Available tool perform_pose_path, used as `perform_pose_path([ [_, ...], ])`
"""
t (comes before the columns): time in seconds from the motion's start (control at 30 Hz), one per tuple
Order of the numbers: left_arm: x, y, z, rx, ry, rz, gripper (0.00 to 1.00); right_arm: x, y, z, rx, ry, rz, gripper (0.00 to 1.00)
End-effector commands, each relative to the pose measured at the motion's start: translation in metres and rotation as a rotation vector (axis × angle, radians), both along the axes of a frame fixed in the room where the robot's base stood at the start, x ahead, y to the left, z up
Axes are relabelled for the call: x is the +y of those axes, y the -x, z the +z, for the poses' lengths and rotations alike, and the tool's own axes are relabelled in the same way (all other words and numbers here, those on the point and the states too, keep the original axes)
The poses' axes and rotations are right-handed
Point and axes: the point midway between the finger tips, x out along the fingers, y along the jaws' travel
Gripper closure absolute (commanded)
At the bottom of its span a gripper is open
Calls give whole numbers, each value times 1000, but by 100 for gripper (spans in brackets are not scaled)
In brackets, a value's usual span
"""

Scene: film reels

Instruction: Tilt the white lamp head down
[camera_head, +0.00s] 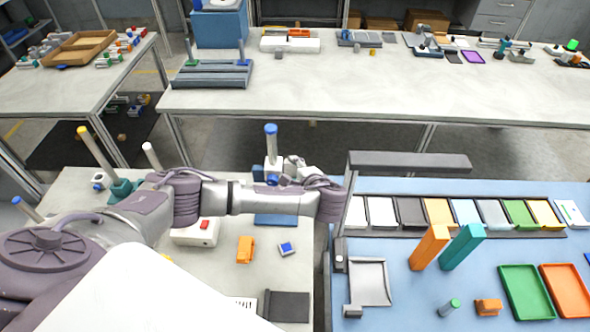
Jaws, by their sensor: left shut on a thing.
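My left arm reaches in from the left, and its gripper (277,172) is past the bend of the wrist, near the back edge of the left work surface. A dark grey bar (410,161) stands out level from a grey post (347,215) to the right of the wrist. My right gripper is not in view.
Several coloured trays (438,212) line the back of the blue mat (420,300). An orange block (430,246) and a teal block (462,246) stand in front of them. An orange piece (245,249) lies below my forearm. A long table (380,90) crosses behind.

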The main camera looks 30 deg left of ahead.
Motion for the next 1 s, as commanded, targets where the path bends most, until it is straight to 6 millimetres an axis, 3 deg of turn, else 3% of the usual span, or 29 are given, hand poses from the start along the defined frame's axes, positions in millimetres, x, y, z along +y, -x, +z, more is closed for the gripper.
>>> perform_pose_path([
  [0.13, 0, 0, -1, 1, 1, 0, 89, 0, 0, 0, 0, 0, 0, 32],
  [0.17, 0, 0, -1, 1, 1, 0, 50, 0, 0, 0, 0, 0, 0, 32],
  [0.3, 0, 0, -1, 1, 1, 0, 29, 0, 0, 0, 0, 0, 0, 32],
  [0.67, -4, 2, 2, 1, 2, -1, 29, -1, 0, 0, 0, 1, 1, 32],
  [1.0, -48, 38, 29, 2, 6, -4, 29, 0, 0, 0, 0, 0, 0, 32],
])
